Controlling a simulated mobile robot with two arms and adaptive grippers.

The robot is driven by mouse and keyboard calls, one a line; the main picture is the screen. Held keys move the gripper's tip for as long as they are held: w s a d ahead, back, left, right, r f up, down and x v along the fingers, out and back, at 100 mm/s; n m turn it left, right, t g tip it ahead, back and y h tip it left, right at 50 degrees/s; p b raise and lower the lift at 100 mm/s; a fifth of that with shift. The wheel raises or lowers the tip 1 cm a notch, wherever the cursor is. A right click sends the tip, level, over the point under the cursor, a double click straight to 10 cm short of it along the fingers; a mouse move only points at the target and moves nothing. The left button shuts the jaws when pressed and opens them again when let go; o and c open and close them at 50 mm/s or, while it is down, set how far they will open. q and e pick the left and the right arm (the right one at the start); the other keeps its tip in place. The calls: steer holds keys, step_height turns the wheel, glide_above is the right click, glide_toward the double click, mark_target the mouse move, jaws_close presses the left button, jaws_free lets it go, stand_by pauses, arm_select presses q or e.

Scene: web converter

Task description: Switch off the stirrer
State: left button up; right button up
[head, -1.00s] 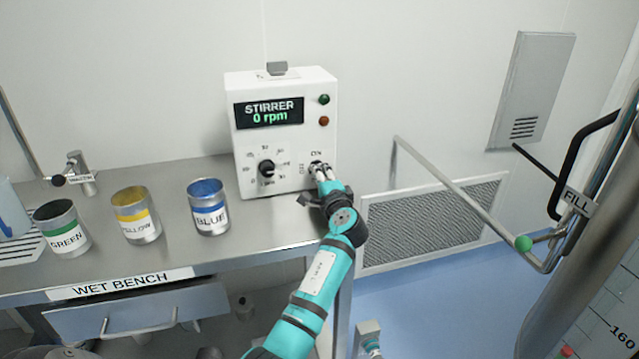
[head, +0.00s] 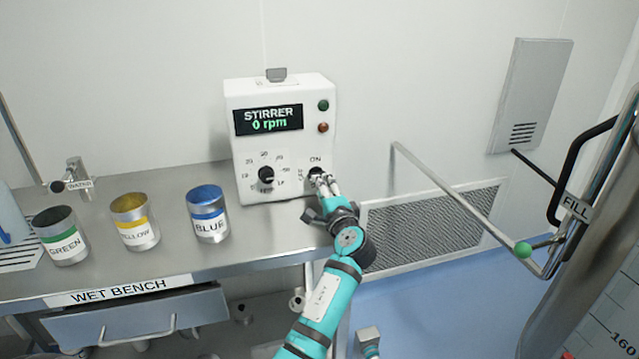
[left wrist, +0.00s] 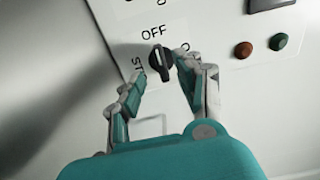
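The stirrer (head: 282,110) is a white box on the bench with a display reading 0 rpm. Its small black switch knob (left wrist: 160,60) shows in the left wrist view, with OFF above it, partly hidden lettering at the right and "ST" at the left. The knob's bar runs roughly toward OFF. My left gripper (head: 322,182) is at the switch in the head view, hiding part of it. In the left wrist view its fingers (left wrist: 158,80) are spread, the right one close beside the knob; I cannot tell whether it touches. My right gripper is not in view.
A speed dial (head: 266,175) sits left of the switch, with green (head: 323,105) and red (head: 323,127) lamps above. Green (head: 62,240), yellow (head: 138,230) and blue (head: 209,222) labelled cans stand on the wet bench (head: 262,232). A metal rail (head: 460,195) is at right.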

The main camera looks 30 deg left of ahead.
arm_select(q)
steer(key=v, duration=0.8)
steer(key=shift+s+d, duration=0.1)
steer(key=shift+s, duration=0.05)
